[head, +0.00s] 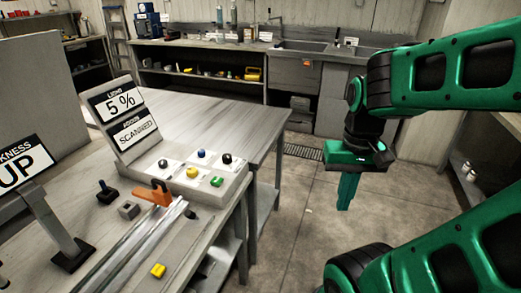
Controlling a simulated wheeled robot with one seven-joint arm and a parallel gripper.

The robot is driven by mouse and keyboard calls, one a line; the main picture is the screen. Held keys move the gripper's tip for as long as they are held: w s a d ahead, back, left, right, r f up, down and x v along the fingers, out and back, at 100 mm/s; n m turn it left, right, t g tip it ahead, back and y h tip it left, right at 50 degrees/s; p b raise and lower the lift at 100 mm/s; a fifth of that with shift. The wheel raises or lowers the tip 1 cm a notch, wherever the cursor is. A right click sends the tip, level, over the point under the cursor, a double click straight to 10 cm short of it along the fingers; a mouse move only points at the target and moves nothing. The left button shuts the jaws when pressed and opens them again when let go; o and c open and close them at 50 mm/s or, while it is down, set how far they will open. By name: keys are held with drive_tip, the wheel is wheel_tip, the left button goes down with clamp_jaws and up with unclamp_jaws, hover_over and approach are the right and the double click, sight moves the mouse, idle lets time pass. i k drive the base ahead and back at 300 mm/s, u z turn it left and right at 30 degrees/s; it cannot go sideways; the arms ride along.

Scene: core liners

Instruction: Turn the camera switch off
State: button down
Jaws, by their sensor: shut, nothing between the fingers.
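A light grey control box (190,178) stands on the workbench at left centre. On its top are several round knobs or buttons: blue (201,153), black (227,159), yellow (192,172), another black (163,163), and a green rocker-like piece (217,181). I cannot read their labels, so I cannot tell which one is the camera switch. My gripper (346,203) is shut and empty, pointing down over the floor, well to the right of the box.
An orange clamp (156,193), metal rails (135,245) and a small yellow block (158,270) lie in front of the box. A tilted sign reading "UP" (25,165) stands at left. A grey table (200,110) is behind. Open floor lies below my gripper.

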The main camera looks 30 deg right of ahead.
sight(227, 158)
drive_tip(key=z, duration=0.55)
drive_tip(key=k, duration=1.2)
drive_tip(key=z, duration=0.55)
drive_tip(key=i, duration=1.1)
drive_tip(key=u, duration=0.9)
drive_tip(key=i, duration=0.55)
drive_tip(key=u, duration=0.35)
